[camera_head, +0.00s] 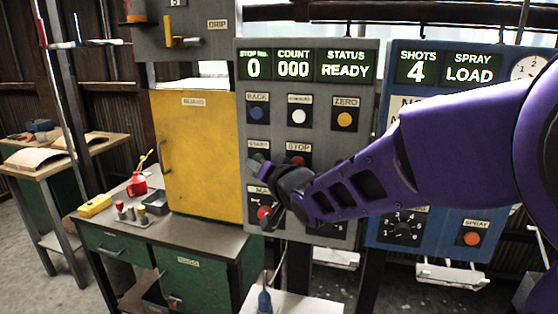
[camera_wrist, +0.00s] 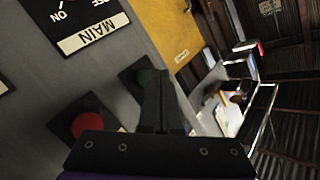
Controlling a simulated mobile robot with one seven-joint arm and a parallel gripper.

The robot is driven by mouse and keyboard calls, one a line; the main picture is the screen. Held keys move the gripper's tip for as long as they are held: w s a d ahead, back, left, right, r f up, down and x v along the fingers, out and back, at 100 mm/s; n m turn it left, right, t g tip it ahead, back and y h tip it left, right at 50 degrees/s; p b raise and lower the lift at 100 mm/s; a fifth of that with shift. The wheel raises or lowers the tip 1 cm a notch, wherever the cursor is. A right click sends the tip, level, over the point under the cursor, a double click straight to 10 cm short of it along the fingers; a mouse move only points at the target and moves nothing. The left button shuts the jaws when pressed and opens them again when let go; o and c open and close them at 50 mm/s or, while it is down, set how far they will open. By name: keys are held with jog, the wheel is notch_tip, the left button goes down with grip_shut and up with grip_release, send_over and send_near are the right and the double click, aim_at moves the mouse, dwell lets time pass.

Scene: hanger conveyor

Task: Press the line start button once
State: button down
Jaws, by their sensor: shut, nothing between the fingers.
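The line start button (camera_head: 257,157) is a small green button under a "START" label on the grey control panel (camera_head: 365,105). The red stop button (camera_head: 298,160) is to its right and also shows in the wrist view (camera_wrist: 88,126). My gripper (camera_head: 263,166) is shut and empty, its fingertips at the start button in the head view. In the wrist view, my fingers (camera_wrist: 155,98) cover the start button, and only part of its dark plate (camera_wrist: 133,80) shows. I cannot tell whether the fingertips touch it. The panel's displays (camera_head: 307,67) read 0, 000 and READY.
Blue, white and yellow buttons (camera_head: 345,119) sit above, and a main switch (camera_head: 264,212) sits below. A yellow cabinet (camera_head: 198,155) stands left. A blue spray panel (camera_head: 450,130) is at the right, partly behind my arm. A workbench (camera_head: 170,232) holds a red oil can.

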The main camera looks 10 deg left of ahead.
jog(key=shift+w, duration=0.1)
jog(key=shift+w, duration=0.3)
